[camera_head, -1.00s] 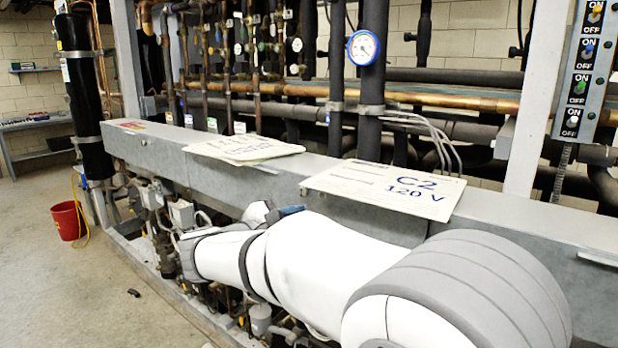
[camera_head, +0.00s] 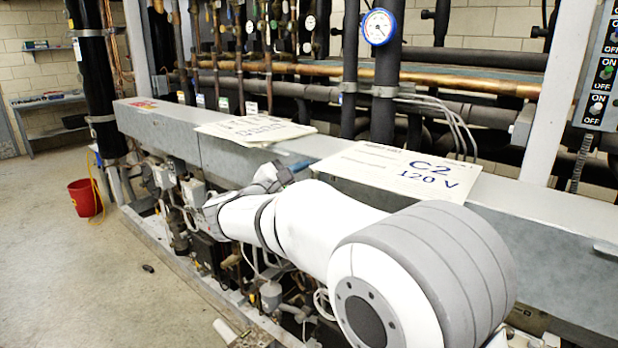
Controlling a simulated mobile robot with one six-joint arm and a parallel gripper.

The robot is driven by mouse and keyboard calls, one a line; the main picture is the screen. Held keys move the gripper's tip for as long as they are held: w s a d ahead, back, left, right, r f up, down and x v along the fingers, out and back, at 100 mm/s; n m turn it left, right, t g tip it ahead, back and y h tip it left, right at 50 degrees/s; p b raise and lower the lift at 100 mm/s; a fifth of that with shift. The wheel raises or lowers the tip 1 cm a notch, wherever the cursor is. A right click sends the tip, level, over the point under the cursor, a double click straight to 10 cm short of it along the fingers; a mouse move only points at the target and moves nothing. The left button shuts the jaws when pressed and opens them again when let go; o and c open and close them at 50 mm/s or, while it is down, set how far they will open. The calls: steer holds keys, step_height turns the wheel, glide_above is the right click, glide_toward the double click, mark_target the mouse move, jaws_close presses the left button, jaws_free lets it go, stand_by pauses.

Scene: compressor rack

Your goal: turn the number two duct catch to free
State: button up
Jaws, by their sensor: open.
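The long grey metal duct (camera_head: 160,133) runs from the left toward the right foreground. No catch marked number two can be made out on it; my arm hides part of its front face. A small pale metal strip (camera_head: 607,249) sits on the duct's front at the right edge, and I cannot tell what it is. My white and grey arm reaches left along the duct, with its far links bent close to the duct's front. The fingers of my gripper do not show.
Two sign plates lie on the duct, one lettered C2 120 V (camera_head: 400,172) and one farther left (camera_head: 255,131). Pipes and a blue-rimmed gauge (camera_head: 378,27) stand behind. A switch panel (camera_head: 601,75) is at right. Floor is open at left, beside a red bucket (camera_head: 85,198).

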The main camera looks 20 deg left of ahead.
jaws_close()
stand_by(0.3)
steer(key=shift+r+p, duration=0.1)
steer(key=shift+p, duration=0.25)
steer(key=n+p, duration=0.1)
steer(key=p, duration=0.1)
steer(key=n+p, duration=0.1)
steer(key=shift+r+n+p, duration=0.25)
steer(key=shift+n+p, duration=0.1)
steer(key=shift+n, duration=0.05)
steer(key=n+p, duration=0.5)
steer(key=p, duration=0.2)
steer(key=shift+n, duration=0.3)
steer(key=n+p, duration=0.6)
steer(key=p, duration=0.2)
steer(key=shift+a, duration=0.1)
steer(key=n+p, duration=0.1)
steer(key=p, duration=0.1)
steer(key=n+p, duration=0.1)
steer(key=n, duration=0.1)
steer(key=shift+f+n+p, duration=0.2)
steer(key=shift+n+p, duration=0.1)
steer(key=shift+p, duration=0.05)
